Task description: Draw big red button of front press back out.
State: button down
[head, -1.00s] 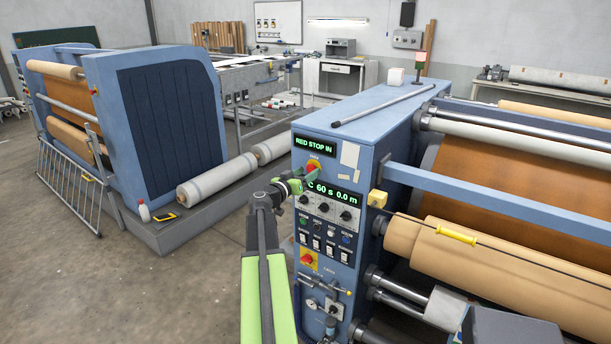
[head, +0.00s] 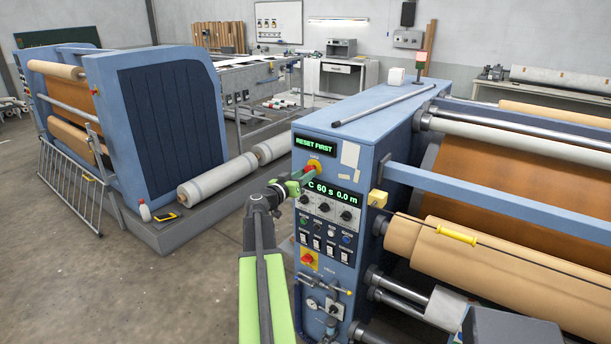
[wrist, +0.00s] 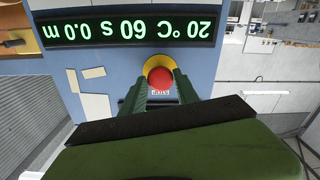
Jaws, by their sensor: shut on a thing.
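The front press (head: 340,130) is a blue cabinet with a control panel. Its big red button (head: 311,168) sits on a yellow surround below a small display (head: 315,146) reading "RESET FIRST". In the wrist view, which is upside down, the red button (wrist: 160,78) shows between my gripper's two dark green fingers, on its yellow ring (wrist: 160,60). My gripper (head: 300,178) reaches the button from the left and is shut on it. The fingers partly cover the button's sides.
A second display (head: 334,192) reads temperature, 60 s and 0.0 m. Below are knobs, switches and another red button (head: 307,259) on a yellow plate. A blue bar (head: 470,192) and rollers extend right. Open floor (head: 90,270) lies left.

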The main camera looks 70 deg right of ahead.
jog(key=c, duration=0.9)
grip_release()
jog(key=shift+w+a, duration=0.1)
jog(key=shift+w, duration=0.15)
jog(key=shift+s, duration=0.1)
jog(key=v, duration=1.7)
jog(key=shift+a, duration=0.2)
